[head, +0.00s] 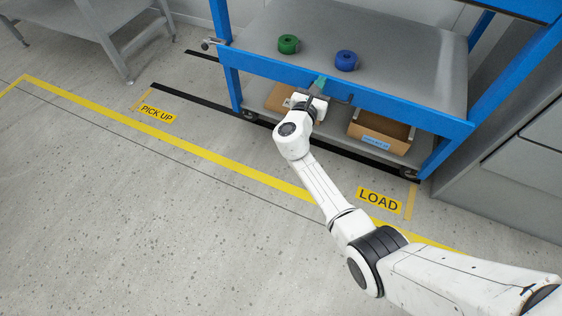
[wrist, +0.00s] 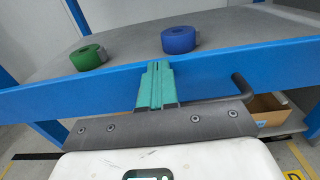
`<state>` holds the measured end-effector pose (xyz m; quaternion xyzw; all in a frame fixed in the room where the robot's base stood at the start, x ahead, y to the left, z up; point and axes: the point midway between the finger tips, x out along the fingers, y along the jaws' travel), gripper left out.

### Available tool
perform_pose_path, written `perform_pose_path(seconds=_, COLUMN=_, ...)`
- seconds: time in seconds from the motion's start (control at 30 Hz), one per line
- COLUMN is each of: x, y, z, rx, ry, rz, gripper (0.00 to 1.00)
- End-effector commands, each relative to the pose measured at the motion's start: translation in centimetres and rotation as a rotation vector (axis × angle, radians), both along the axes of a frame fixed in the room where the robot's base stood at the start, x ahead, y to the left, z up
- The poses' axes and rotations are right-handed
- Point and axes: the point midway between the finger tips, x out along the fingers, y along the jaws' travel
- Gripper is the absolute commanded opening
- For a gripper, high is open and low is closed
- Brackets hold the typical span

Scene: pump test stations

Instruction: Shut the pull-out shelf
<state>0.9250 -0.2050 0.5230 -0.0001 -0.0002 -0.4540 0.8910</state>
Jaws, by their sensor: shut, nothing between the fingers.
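The pull-out shelf (head: 420,116) has a grey top and a blue front rail, and is part of a blue-framed cart. Its rail crosses the wrist view (wrist: 45,98). A dark bar handle (wrist: 241,82) shows at the rail, right of my fingers. My gripper (head: 321,80) is at the front rail, near its middle. Its teal fingers (wrist: 157,67) are shut together with nothing between them and overlap the rail in view. I cannot tell whether they touch it. How far out the shelf stands is not clear.
A green roll (head: 288,44) and a blue roll (head: 346,60) lie on the grey top. Below are cardboard boxes, one at right (head: 380,130). A grey cabinet (head: 520,150) stands close at right. The floor at left is open.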

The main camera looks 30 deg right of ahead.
Motion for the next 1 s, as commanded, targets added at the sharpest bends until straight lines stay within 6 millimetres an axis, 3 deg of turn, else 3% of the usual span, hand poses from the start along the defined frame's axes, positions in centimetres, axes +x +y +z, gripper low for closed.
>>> perform_pose_path(seconds=0.2, x=2.3, y=-3.3, z=-0.4, rx=0.001, ry=-0.001, rz=-0.003, gripper=0.00)
perform_pose_path(seconds=0.4, x=3.4, y=-4.7, z=-0.2, rx=0.001, ry=0.001, rz=-0.001, gripper=0.00)
perform_pose_path(seconds=1.0, x=3.9, y=-5.4, z=0.3, rx=0.004, ry=-0.003, rz=-0.001, gripper=0.00)
